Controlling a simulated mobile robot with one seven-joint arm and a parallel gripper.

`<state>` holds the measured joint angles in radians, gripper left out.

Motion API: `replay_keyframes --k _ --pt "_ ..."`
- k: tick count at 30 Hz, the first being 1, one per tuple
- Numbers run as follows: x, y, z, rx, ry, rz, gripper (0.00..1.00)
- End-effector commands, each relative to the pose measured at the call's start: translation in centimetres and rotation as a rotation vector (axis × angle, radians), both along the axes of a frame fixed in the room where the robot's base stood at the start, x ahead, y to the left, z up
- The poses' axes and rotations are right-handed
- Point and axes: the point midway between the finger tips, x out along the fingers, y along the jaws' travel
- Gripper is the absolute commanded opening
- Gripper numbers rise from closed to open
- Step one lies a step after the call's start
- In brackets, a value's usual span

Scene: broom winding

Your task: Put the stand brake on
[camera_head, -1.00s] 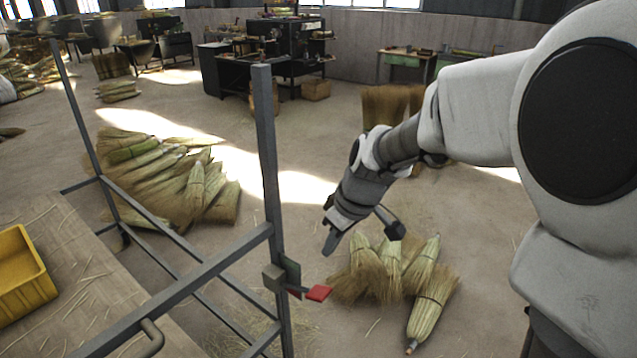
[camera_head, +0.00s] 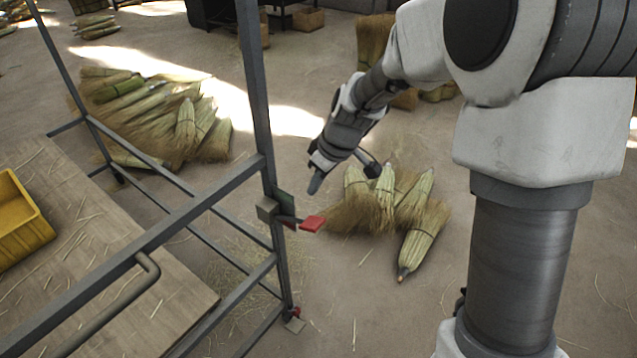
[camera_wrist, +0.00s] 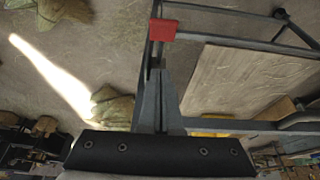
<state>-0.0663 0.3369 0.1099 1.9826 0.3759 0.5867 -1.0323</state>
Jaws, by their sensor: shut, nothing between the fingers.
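The stand is a grey metal frame (camera_head: 259,100) at the left of the head view. On its near right post sits a small bracket (camera_head: 268,208) with a red-tipped lever (camera_head: 312,223), which sticks out to the right. The red tip also shows in the wrist view (camera_wrist: 162,30), just beyond my fingertips. A smaller red piece with a foot (camera_head: 294,321) is at the bottom of the post. My gripper (camera_head: 315,185) is shut and empty, above the red lever tip and apart from it in the head view. In the wrist view my fingers (camera_wrist: 158,75) point toward the red tip.
A wooden board (camera_head: 110,235) lies inside the frame with a yellow bin (camera_head: 22,225) on it. A bent handle bar (camera_head: 110,300) is at the near side. Broom bundles (camera_head: 420,225) lie on the floor right of the lever, and more (camera_head: 150,115) behind the frame.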

Motion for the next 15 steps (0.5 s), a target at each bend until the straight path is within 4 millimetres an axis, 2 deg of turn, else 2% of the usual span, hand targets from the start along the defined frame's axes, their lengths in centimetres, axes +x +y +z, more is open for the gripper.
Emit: replay_keyframes --k 1,9,15 --pt "0.1 0.4 -1.4 0.0 0.006 0.003 0.0" --pt "1.2 1.8 -6.3 -0.001 0.004 0.001 0.0" --pt "0.5 0.7 -8.6 0.0 0.002 -0.002 0.0"
